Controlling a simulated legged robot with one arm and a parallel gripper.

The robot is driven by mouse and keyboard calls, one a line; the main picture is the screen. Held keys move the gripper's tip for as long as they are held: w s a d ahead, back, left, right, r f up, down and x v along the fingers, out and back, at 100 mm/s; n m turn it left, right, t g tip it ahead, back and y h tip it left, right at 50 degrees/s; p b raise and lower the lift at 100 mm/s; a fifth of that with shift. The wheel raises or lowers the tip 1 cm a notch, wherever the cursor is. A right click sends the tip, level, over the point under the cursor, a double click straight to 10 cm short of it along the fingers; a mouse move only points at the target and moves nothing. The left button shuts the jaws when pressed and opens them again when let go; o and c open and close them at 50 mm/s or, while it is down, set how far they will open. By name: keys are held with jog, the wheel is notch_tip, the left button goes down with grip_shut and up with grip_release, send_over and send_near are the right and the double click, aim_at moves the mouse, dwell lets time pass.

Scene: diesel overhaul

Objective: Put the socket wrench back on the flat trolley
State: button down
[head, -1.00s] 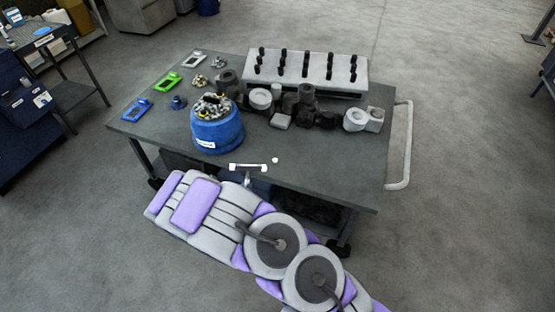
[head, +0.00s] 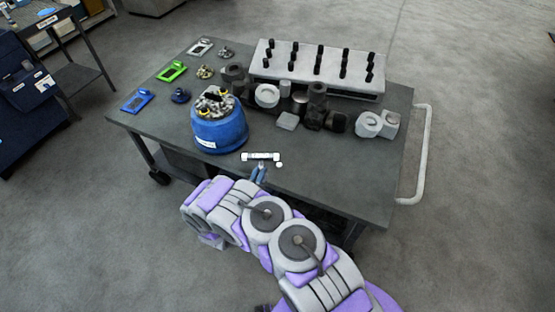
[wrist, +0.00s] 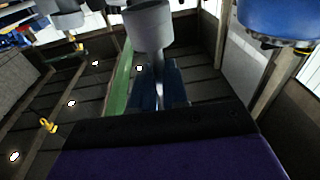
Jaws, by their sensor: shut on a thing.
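The flat trolley (head: 330,180) has a dark grey top and stands in front of me. My gripper (head: 260,171) is at its near edge, blue fingers pointing at the top. A pale bar, which looks like the socket wrench (head: 262,156), lies crosswise at the fingertips. In the wrist view my gripper (wrist: 160,88) is shut on a shiny shaft, which runs up to a grey cylinder; I take this as the socket wrench (wrist: 148,28). I cannot tell whether the wrench touches the trolley top.
A blue drum-shaped part (head: 218,132) stands just left of the gripper. Dark and grey engine parts (head: 317,105) and a pale rack (head: 318,65) with black pegs fill the back. A white push handle (head: 425,150) is at the right. The near right top is bare.

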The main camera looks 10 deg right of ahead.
jog(key=w+d+f+b, duration=0.1)
jog(key=w+d+b, duration=0.2)
jog(key=w+d, duration=0.6)
jog(key=a+f, duration=0.1)
jog(key=f+b, duration=0.1)
jog(key=f, duration=0.1)
jog(key=shift+w+a+f, duration=0.1)
jog(key=shift+a, duration=0.3)
jog(key=shift+d+f, duration=0.1)
jog(key=shift+d, duration=1.25)
jog(key=shift+a+f, duration=0.25)
jog(key=shift+a, duration=0.1)
jog(key=c, duration=1.6)
grip_release()
jog(key=shift+a+f, duration=0.15)
jog(key=shift+a, duration=0.2)
jog(key=shift+o, duration=1.4)
jog(key=shift+a, duration=0.3)
jog(key=shift+o, duration=0.9)
jog(key=shift+d, duration=0.75)
jog(key=shift+a+r, duration=0.2)
jog(key=shift+r, duration=0.2)
jog(key=p+v, duration=0.3)
jog(key=v, duration=0.9)
jog(key=shift+a+p, duration=0.2)
jog(key=shift+p, duration=0.2)
